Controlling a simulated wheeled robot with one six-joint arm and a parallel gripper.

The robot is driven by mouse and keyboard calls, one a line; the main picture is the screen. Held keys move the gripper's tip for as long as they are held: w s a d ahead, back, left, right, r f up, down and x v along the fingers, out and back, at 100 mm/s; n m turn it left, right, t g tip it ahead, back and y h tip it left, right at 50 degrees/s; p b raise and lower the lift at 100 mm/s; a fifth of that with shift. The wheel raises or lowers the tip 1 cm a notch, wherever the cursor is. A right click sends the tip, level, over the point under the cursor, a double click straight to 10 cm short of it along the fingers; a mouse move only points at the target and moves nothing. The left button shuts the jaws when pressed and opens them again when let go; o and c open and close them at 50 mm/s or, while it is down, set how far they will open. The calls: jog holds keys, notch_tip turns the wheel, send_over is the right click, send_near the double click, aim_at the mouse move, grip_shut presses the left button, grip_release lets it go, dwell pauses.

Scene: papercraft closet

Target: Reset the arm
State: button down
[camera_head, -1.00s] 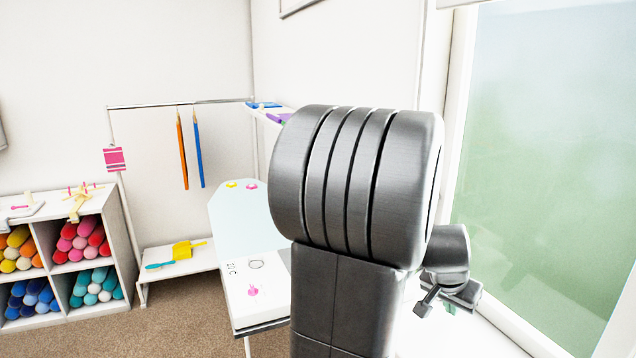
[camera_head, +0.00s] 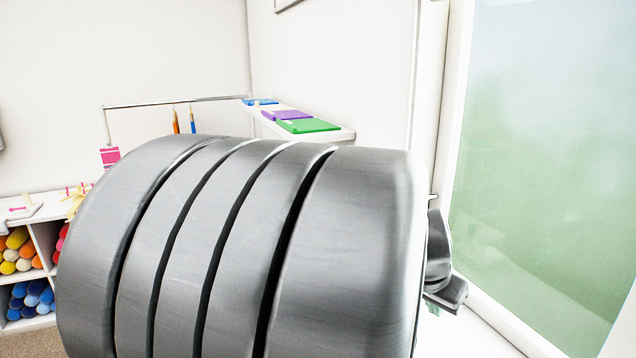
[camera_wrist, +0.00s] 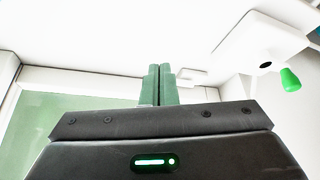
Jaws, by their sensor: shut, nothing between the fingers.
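My gripper (camera_wrist: 157,85) shows in the wrist view with its two greenish fingers together, shut and empty, pointing toward a pale ceiling-like surface. In the head view my dark grey arm fills the lower middle.
A shelf (camera_head: 345,134) on the back wall holds blue, purple and green flat items (camera_head: 310,126). A cubby unit (camera_head: 50,210) with coloured rolls stands at left. The window (camera_head: 540,150) is at right. A green object (camera_wrist: 290,79) hangs at right in the wrist view.

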jog(key=shift+v, duration=1.35)
jog(key=shift+a, duration=0.1)
